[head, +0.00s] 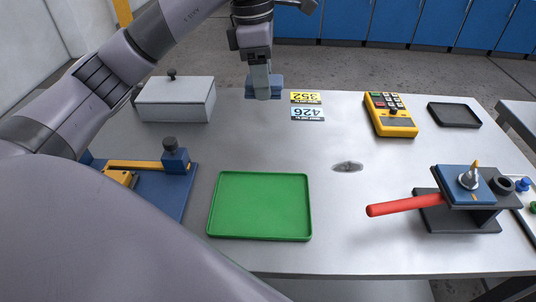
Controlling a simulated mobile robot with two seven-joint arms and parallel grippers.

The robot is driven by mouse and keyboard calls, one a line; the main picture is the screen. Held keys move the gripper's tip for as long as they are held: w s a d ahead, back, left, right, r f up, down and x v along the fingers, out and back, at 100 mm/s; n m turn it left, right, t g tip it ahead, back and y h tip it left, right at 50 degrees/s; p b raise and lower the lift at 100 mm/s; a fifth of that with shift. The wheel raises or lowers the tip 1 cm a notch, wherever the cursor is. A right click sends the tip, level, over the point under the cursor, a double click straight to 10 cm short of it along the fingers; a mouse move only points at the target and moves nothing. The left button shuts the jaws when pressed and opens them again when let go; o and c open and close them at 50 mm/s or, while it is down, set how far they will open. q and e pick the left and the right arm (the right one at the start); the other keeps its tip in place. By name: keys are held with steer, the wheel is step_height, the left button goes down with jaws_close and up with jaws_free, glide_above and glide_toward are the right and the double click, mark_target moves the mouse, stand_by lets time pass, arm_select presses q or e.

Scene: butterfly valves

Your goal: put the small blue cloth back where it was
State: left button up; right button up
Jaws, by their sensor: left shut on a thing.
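The small blue cloth (277,86) shows on both sides of my left gripper (263,96), at the back middle of the table. My left gripper points down and is shut on the cloth. The fingers hide the cloth's middle. I cannot tell whether the cloth touches the tabletop. My right gripper is not clearly in view.
A green tray (260,237) lies at the front. A lidded grey box (178,105) and a blue fixture (176,160) stand left. Number cards (307,105), a yellow meter (391,124), a black tray (454,124), a grey spot (347,166) and a red-handled valve (405,205) lie right.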

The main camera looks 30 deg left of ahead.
mark_target(266, 161)
arm_select(q)
step_height(266, 161, down, 18)
steer(key=shift+f, duration=0.2)
steer(key=shift+b, duration=0.3)
steer(key=shift+f, duration=0.15)
steer(key=o, duration=0.9)
steer(key=r, duration=0.8)
steer(key=s+a+r, duration=0.1)
steer(key=r, duration=0.3)
steer(key=shift+a+r+b, duration=0.1)
steer(key=shift+r+b, duration=0.05)
steer(key=shift+b, duration=0.15)
